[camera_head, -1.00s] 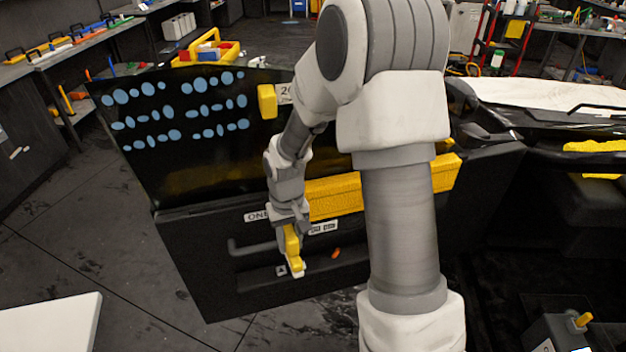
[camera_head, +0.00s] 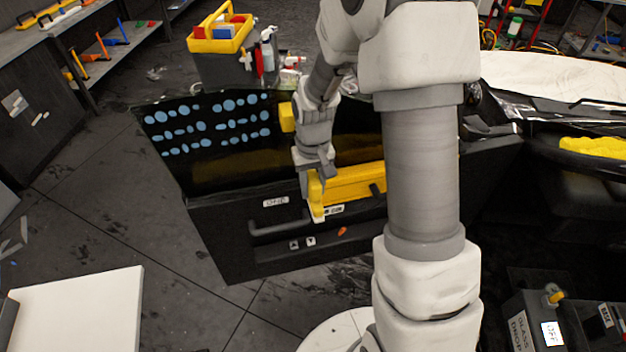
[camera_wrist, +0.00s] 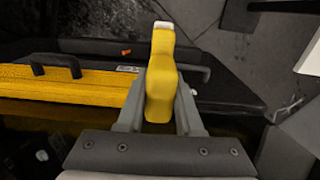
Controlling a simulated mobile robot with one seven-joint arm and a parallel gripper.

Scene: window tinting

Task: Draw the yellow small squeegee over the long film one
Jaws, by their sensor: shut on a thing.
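My gripper (camera_head: 313,176) is shut on the yellow small squeegee (camera_head: 316,195), which hangs below it with a pale tip pointing down. In the wrist view the squeegee (camera_wrist: 160,75) stands upright between the two grey fingers. It is in front of the dark door panel (camera_head: 225,237), near the left end of a yellow bar-like piece; contact cannot be told. The dark film-covered window (camera_head: 190,170) above carries several blue oval spots (camera_head: 228,105) at upper left, apart from the squeegee. My arm hides the window's right part.
A yellow block (camera_head: 287,117) sits at the window. The yellow bar-like piece (camera_head: 352,184) has black handles in the wrist view. A yellow tool caddy (camera_head: 218,40) stands behind. A white surface (camera_head: 75,315) is at lower left.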

